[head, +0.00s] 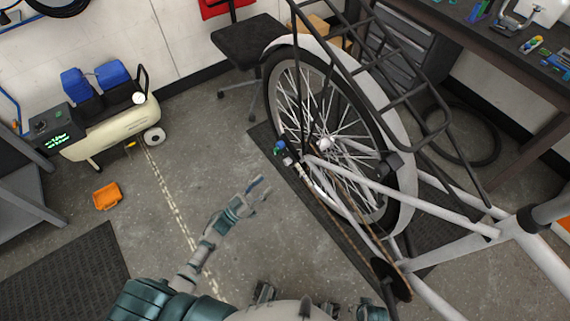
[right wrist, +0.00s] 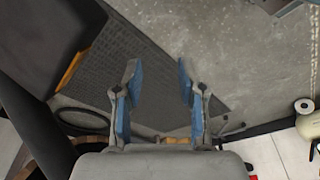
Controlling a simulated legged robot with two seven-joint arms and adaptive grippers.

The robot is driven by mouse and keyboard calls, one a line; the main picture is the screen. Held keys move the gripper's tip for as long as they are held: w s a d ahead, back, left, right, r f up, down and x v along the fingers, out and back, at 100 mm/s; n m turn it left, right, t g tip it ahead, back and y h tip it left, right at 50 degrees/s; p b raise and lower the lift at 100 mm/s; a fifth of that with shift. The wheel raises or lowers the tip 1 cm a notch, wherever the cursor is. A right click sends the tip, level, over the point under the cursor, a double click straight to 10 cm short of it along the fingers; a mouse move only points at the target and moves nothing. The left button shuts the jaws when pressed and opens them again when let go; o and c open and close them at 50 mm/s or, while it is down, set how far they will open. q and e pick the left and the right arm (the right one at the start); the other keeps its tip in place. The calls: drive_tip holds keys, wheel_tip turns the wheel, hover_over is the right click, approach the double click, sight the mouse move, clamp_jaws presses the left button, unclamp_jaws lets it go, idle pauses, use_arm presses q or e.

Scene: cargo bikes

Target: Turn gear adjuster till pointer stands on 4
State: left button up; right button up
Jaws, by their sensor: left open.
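A small blue and green part (head: 280,147) sits beside the rear wheel (head: 322,125) of the bike, near its hub. It looks like the gear adjuster, but its numbers and pointer are too small to read. My left gripper (head: 264,188) is open and empty above the floor, below and left of that part and apart from it. My right gripper (right wrist: 158,82) shows in the right wrist view, open, with nothing between its blue-padded fingers. The adjuster is not visible in the right wrist view.
The bike frame (head: 430,204) and rear rack (head: 405,105) fill the right side. A dark mat (head: 290,185) lies under the wheel. A compressor (head: 115,125) and an orange tray (head: 106,196) are at the left. The floor between them and the bike is mostly clear.

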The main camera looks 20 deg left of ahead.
sight(285, 163)
use_arm(q)
drive_tip(key=x, duration=0.9)
drive_tip(key=shift+w+r, duration=0.15)
drive_tip(key=shift+w, duration=0.15)
drive_tip(key=shift+w+d+r, duration=0.15)
drive_tip(key=shift+w+d, duration=0.05)
drive_tip(key=shift+d, duration=0.25)
drive_tip(key=shift+a, duration=0.35)
drive_tip(key=shift+c, duration=0.8)
drive_tip(key=shift+a, duration=0.25)
drive_tip(key=c, duration=0.8)
drive_tip(key=shift+d, duration=0.1)
clamp_jaws()
